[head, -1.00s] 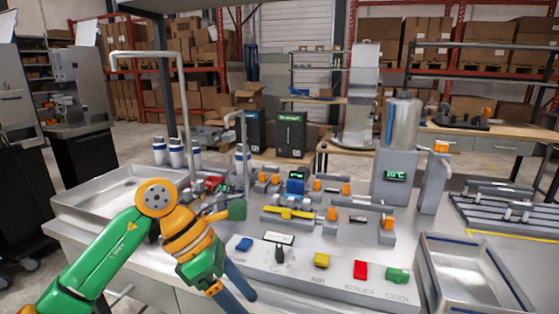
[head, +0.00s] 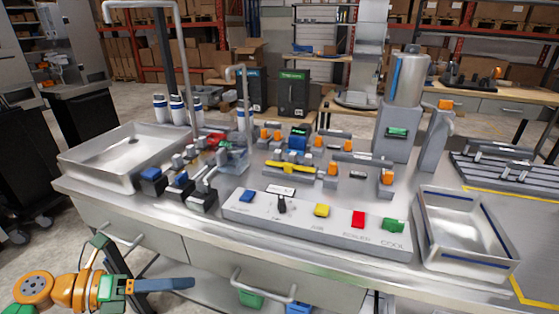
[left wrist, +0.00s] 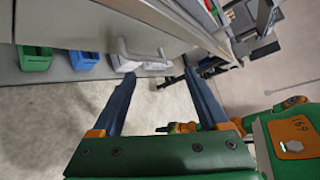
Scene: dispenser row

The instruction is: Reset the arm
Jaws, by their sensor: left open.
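My left gripper (head: 148,264) is low at the bottom left of the head view, in front of the counter (head: 300,250) and below its top. In the left wrist view its two blue-grey fingers (left wrist: 160,76) are spread apart with nothing between them. They point toward the drawer fronts and floor, and a drawer handle (left wrist: 140,50) shows just beyond the left finger. My right gripper is in neither current view.
The counter bears a metal sink tray (head: 75,165), a button panel (head: 320,238), dispensers and a metal bin (head: 470,262). Drawer handles (head: 262,290) stick out in front. Green (left wrist: 36,58) and blue (left wrist: 84,60) containers sit beneath. Open floor lies left.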

